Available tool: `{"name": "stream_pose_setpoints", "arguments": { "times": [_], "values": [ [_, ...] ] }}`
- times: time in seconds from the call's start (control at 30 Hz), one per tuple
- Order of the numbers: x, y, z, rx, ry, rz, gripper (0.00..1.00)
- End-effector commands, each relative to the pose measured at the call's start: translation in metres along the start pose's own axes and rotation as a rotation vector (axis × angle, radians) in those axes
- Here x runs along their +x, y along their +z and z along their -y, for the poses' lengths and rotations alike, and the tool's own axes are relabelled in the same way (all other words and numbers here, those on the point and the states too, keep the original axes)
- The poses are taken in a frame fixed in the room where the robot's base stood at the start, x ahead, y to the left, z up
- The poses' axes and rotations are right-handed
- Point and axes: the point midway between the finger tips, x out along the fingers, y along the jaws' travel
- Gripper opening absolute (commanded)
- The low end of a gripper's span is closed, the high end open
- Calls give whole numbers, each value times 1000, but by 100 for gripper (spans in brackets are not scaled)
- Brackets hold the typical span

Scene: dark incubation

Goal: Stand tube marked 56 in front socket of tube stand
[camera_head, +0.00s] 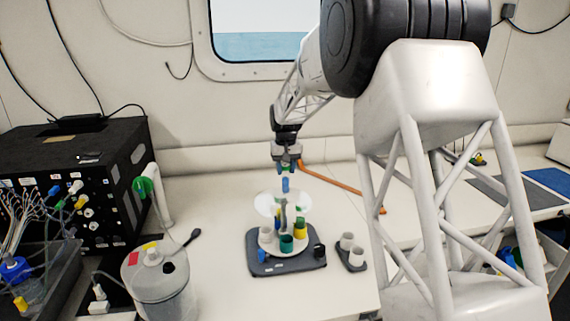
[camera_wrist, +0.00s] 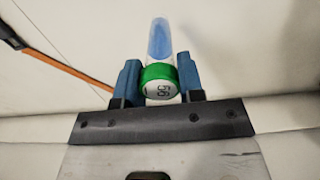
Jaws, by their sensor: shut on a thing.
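The tube marked 56 (camera_wrist: 160,75) has a white end with the number, a green band and a clear body with blue inside. My gripper (camera_wrist: 160,85) is shut on it, with one blue finger on each side. In the head view my gripper (camera_head: 286,166) is above the round device, and the tube's blue part (camera_head: 285,185) points down from it. The inside of the cups is hard to see.
The round device (camera_head: 288,267) has a dark base, a clear disc (camera_head: 270,203) and several coloured and pale holders. A grey canister (camera_head: 160,285) stands front left, and a black box (camera_head: 85,170) behind it.

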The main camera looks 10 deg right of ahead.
Motion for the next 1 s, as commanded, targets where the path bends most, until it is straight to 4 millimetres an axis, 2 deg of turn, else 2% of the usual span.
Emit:
{"name": "stream_pose_setpoints", "arguments": {
  "times": [0.37, 0.53, 0.67, 1.0],
  "values": [
    [-9, 23, -18, -113, 0, -4, 1],
    [-12, 40, -31, -193, 0, -4, 1],
    [-15, 60, -44, -284, 1, -4, 1],
    [-21, 128, -83, -593, 1, -4, 1]
  ]
}}
